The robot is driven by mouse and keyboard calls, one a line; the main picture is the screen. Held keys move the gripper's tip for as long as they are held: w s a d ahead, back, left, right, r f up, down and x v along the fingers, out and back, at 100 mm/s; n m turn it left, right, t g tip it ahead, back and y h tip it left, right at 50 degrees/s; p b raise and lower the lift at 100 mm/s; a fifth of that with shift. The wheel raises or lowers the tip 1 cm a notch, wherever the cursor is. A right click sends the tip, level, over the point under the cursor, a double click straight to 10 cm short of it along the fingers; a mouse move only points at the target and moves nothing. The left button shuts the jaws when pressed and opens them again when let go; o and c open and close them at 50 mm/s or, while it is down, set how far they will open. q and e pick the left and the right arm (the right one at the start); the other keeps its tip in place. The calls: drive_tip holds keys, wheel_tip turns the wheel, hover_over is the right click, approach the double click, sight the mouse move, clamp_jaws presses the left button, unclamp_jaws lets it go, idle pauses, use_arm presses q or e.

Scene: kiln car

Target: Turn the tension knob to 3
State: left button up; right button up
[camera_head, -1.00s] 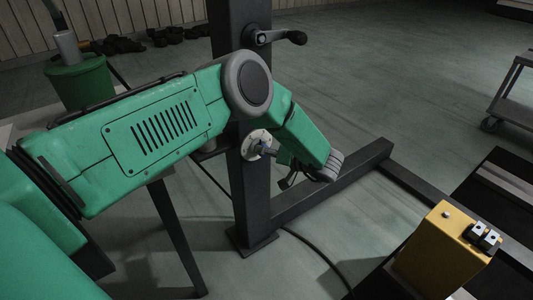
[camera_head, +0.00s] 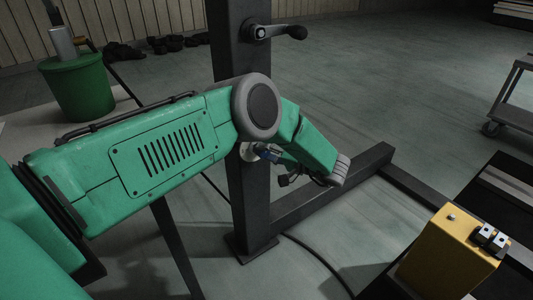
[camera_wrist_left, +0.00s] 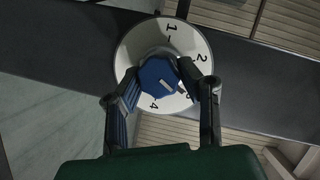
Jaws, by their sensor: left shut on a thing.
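The numerals 1, 2 and 4 can be read; the spot between 2 and 4 is partly covered by a finger, and I cannot tell which numeral the mark meets. My left gripper (camera_wrist_left: 160,95) is shut on the knob, one finger on each side. In the head view the dial (camera_head: 246,152) and the blue knob (camera_head: 266,153) show small on the dark post, partly covered by my left arm. My right gripper is not in view.
The dark post (camera_head: 245,195) stands on floor beams and carries a crank handle (camera_head: 275,31) above the dial. A yellow box (camera_head: 445,255) is at lower right. A green bucket (camera_head: 80,90) is at left, a grey cart (camera_head: 515,110) at far right.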

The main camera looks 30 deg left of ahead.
use_arm(q)
drive_tip(key=shift+w+a, duration=0.1)
drive_tip(key=o, duration=0.9)
drive_tip(key=shift+o, duration=1.2)
drive_tip(key=shift+f, duration=0.1)
drive_tip(key=shift+d, duration=0.2)
drive_tip(key=d+r, duration=0.1)
drive_tip(key=d, duration=1)
drive_tip(key=shift+d+r, duration=0.2)
drive_tip(key=shift+r, duration=0.15)
